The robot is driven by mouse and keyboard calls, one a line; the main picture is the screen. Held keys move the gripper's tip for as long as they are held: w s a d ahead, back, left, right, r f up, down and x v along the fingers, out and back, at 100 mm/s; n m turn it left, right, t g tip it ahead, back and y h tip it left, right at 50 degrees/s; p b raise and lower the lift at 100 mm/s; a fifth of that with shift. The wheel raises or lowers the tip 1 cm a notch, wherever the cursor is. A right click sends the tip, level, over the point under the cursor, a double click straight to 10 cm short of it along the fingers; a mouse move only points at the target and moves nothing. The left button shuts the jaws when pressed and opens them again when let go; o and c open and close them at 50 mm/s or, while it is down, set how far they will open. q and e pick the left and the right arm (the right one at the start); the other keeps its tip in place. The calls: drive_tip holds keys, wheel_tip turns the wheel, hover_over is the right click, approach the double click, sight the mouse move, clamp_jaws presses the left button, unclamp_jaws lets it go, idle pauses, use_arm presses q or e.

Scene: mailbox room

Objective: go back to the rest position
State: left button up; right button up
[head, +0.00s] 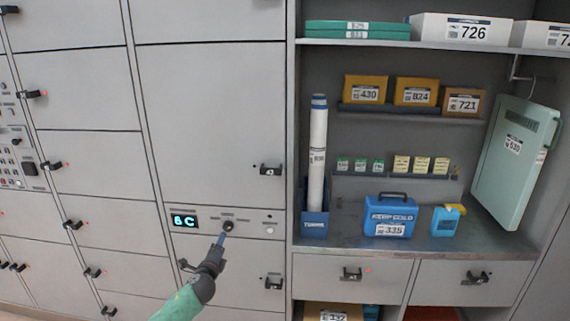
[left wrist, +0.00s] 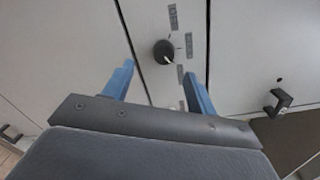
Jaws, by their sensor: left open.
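My left gripper (head: 222,239) has blue fingers and reaches up from the bottom of the head view. It is just below a black round knob (head: 229,225) on the locker's control strip. In the left wrist view the two blue fingers of my left gripper (left wrist: 160,85) stand wide apart with nothing between them. The knob (left wrist: 164,52) shows beyond the fingertips, apart from them, with a pale pointer mark and small labels around it. My right gripper is in neither view.
A lit display (head: 184,221) reading "6C" is left of the knob. Black locker handles (head: 270,170) stick out nearby. On the right, a shelf bay holds a blue cool box (head: 390,216), a rolled tube (head: 318,150), boxes and a hanging green case (head: 514,155).

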use_arm(q)
drive_tip(key=s+d+f+n+g, duration=0.4)
drive_tip(key=s+f+n, duration=0.3)
drive_tip(key=s, duration=1.1)
drive_tip(key=s+d+f+n+g, duration=0.4)
drive_tip(key=s+f+n+g, duration=0.3)
drive_tip(key=s+f, duration=0.6)
drive_tip(key=s+d+f+n+g+h, duration=0.1)
drive_tip(key=s+d+f+n+g, duration=0.3)
drive_tip(key=s, duration=2.1)
wheel_tip(320, 180, down, 7)
drive_tip(key=n+g, duration=0.1)
drive_tip(key=n, duration=0.2)
drive_tip(key=shift+s+d, duration=0.15)
drive_tip(key=shift+d, duration=0.25)
